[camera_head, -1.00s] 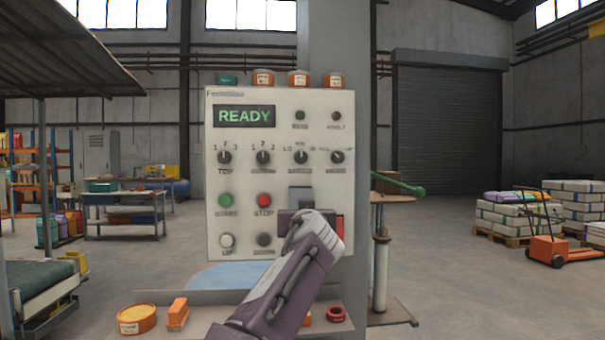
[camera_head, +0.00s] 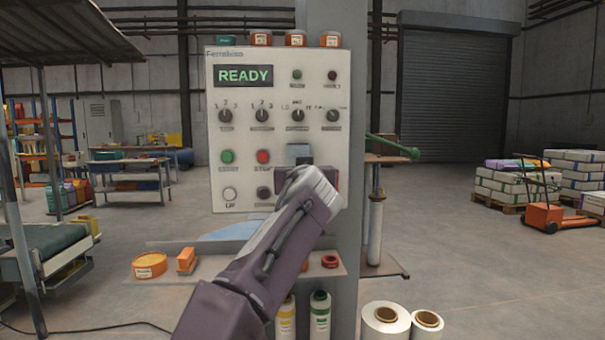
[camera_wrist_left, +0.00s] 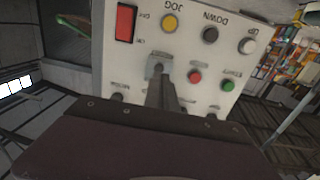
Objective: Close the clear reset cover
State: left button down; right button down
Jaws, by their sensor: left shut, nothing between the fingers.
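The control panel (camera_head: 238,135) faces me with a green READY display, knobs and buttons. A grey, partly see-through piece that looks like the reset cover (camera_head: 299,150) shows right of the red STOP button (camera_head: 263,157). My left gripper (camera_head: 302,172) is in front of its lower part and hides much of it. In the left wrist view, where the panel is upside down, the cover (camera_wrist_left: 151,70) shows around the tips of my shut, empty left gripper (camera_wrist_left: 161,76). I cannot tell contact or how far the cover is open. My right gripper is out of view.
A red switch (camera_wrist_left: 126,23) is on the panel close by. Below the panel, a shelf holds an orange tin (camera_head: 149,266) and an orange block (camera_head: 186,260). Bottles (camera_head: 320,315) and white rolls (camera_head: 385,322) stand lower. A green-handled lever (camera_head: 393,147) is right of the post.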

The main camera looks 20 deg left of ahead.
pick_arm(q)
jog(key=f+b+v, duration=0.1)
jog(key=v, duration=0.6)
jog(key=shift+b, duration=0.3)
jog(key=shift+s+a+f, duration=0.1)
